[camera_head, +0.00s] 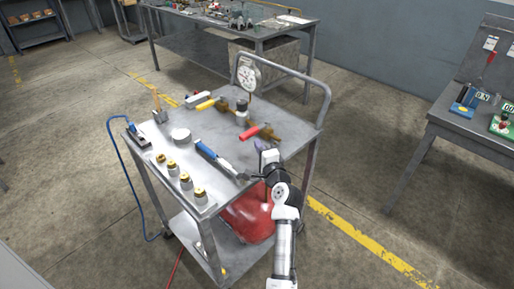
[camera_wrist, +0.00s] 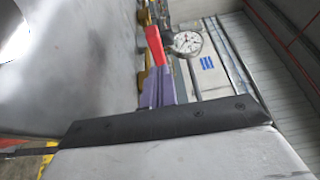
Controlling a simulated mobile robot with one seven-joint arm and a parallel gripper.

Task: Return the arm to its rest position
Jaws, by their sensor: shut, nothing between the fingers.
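My arm (camera_head: 284,245) reaches up from the bottom of the head view beside the cart's near right corner, bent at a joint. My gripper (camera_head: 262,144) is above the right side of the metal cart (camera_head: 210,145), near a red-handled valve (camera_head: 258,132). In the wrist view, the purple-grey fingers of my gripper (camera_wrist: 160,74) appear together, with nothing seen between them. The red handle (camera_wrist: 156,45) shows just past the fingertips. I cannot tell whether they touch it.
The cart holds a blue-handled tool (camera_head: 213,157), several brass-topped fittings (camera_head: 172,168), a white roll (camera_head: 181,135), a yellow-handled valve (camera_head: 205,104) and a dial gauge (camera_head: 248,76). A red object (camera_head: 248,218) sits on its lower shelf. A workbench (camera_head: 470,128) stands right; floor between is clear.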

